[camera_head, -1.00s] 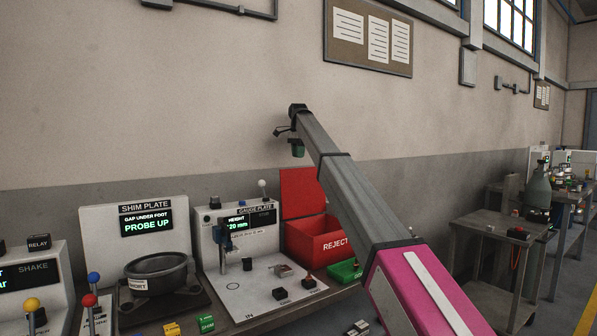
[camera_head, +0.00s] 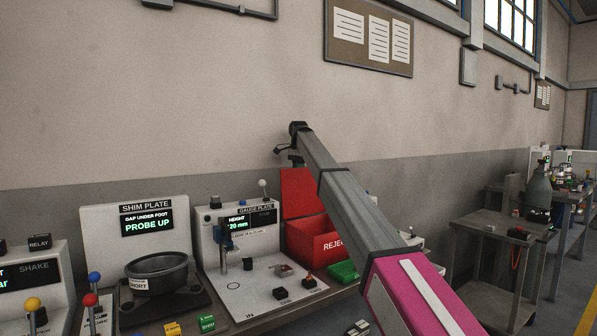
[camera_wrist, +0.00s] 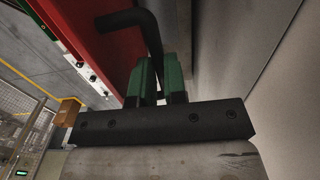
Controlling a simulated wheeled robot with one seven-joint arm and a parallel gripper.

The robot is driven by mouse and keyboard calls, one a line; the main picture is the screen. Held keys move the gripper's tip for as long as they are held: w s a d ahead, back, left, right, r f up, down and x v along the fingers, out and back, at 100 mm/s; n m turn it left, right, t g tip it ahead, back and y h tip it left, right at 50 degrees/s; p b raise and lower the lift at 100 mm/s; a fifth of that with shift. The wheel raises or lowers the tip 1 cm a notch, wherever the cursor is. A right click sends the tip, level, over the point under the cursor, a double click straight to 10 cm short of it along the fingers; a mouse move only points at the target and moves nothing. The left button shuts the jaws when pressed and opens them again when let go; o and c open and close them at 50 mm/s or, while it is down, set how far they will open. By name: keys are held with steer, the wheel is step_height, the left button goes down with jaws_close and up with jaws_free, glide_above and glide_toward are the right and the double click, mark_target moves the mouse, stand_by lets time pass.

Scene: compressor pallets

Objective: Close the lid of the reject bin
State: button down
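The red reject bin (camera_head: 318,240) stands at the back of the bench, its front marked "REJECT" and partly covered by my arm. Its red lid (camera_head: 300,195) stands upright and open at the back of the bin. My gripper (camera_head: 297,160) is at the lid's top edge, fingers down; I cannot tell if it touches. In the wrist view, the red lid (camera_wrist: 85,35) fills the upper left beside my green fingers (camera_wrist: 160,78). A dark bent bar (camera_wrist: 150,30) runs down between or behind them; whether they grip it is unclear.
The gauge plate station (camera_head: 255,275) stands left of the bin, with a white-knobbed lever (camera_head: 263,184) near the lid. A green tray (camera_head: 344,272) sits in front of the bin. The wall (camera_head: 200,120) is close behind. Air above the bench's left side is free.

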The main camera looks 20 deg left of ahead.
steer(key=shift+s, duration=0.1)
steer(key=shift+s+d+r, duration=0.1)
steer(key=shift+s+d, duration=0.25)
steer(key=shift+d, duration=0.1)
steer(key=s+d+f+t+y, duration=0.1)
steer(key=s+d+t+y, duration=0.45)
steer(key=s+d, duration=0.4)
steer(key=shift+s+d+f+t+y, duration=0.8)
steer(key=shift+s+d+f+y, duration=0.5)
steer(key=shift+f, duration=1.25)
steer(key=shift+s+d+f+t+y, duration=0.85)
steer(key=shift+d+f, duration=0.85)
steer(key=shift+f, duration=0.9)
steer(key=shift+s+d+f+t+y, duration=0.7)
steer(key=shift+s+d+f+y, duration=0.65)
steer(key=shift+f, duration=1.2)
steer(key=shift+w+d+f, duration=0.1)
steer(key=shift+w+d, duration=0.1)
steer(key=shift+w, duration=0.05)
steer(key=c, duration=1.4)
jaws_free()
steer(key=shift+c, duration=0.2)
